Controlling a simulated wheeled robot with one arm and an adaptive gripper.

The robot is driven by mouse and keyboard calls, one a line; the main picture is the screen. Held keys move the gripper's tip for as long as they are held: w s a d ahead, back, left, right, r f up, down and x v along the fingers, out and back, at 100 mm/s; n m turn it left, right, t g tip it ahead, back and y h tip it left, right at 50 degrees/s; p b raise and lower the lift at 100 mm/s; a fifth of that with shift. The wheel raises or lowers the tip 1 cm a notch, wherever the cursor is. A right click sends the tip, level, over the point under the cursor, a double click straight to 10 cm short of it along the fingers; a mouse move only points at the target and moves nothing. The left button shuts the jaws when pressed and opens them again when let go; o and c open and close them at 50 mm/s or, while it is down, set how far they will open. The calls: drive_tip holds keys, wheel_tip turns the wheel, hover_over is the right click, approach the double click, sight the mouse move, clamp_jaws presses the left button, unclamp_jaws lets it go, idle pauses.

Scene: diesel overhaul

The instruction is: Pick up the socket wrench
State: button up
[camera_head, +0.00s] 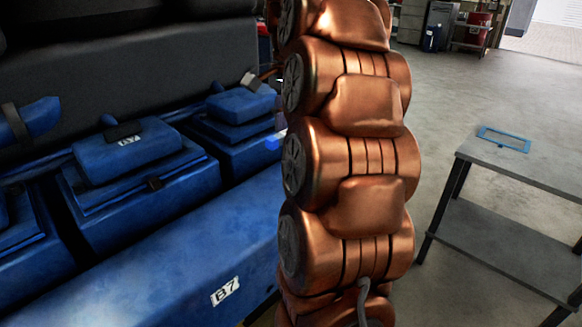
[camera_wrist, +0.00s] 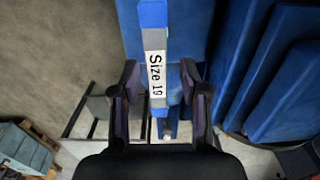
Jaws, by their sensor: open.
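The socket wrench (camera_wrist: 154,62) appears in the wrist view as a long blue bar with a white label reading "Size 19". It runs from the top edge down to between the fingers of my gripper (camera_wrist: 157,100). The gripper is open, with one finger on each side of the wrench's lower end and visible gaps to both. I cannot tell what the wrench rests on. In the head view my copper-coloured arm fills the middle and the gripper is not visible. A small blue piece (camera_head: 274,141) beside the arm may be part of the wrench, but I cannot tell.
The blue engine (camera_head: 120,255), with raised covers and a "B7" label, fills the left of the head view. A grey table (camera_head: 545,180) with a lower shelf stands at right, bearing a flat blue frame (camera_head: 504,139). Open floor (camera_head: 450,90) lies beyond.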

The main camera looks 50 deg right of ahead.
drive_tip(key=shift+s+f+b, duration=0.15)
drive_tip(key=shift+f+b, duration=2.05)
drive_tip(key=shift+f, duration=0.45)
clamp_jaws()
